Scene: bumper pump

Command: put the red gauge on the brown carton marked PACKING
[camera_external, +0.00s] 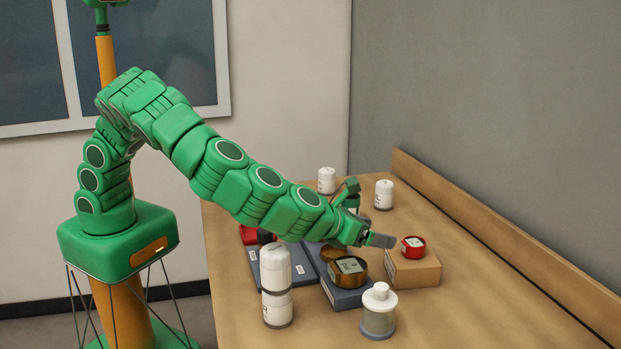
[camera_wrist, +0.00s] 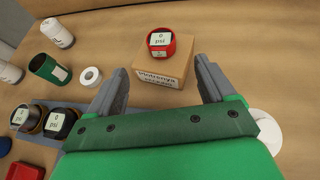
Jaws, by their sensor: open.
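The red gauge (camera_external: 413,243), with a white face, rests on top of the brown carton (camera_external: 418,271). In the wrist view the red gauge (camera_wrist: 160,43) sits on the top face of the carton (camera_wrist: 163,70), towards its far edge. The carton's front carries a white label whose wording is too small to read surely. My gripper (camera_external: 378,240) is just left of the gauge in the external view. In the wrist view my gripper (camera_wrist: 158,82) has its fingers spread wide, empty, on the near side of the carton, apart from the gauge.
An amber gauge (camera_external: 347,269) stands on a blue-grey box. Stacked white bottles (camera_external: 277,285) and a white-lidded jar (camera_external: 379,313) stand nearer the camera. A green container (camera_wrist: 50,69) and white ring (camera_wrist: 90,76) lie left of the carton. The table's right side is clear up to the wooden ledge (camera_external: 480,222).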

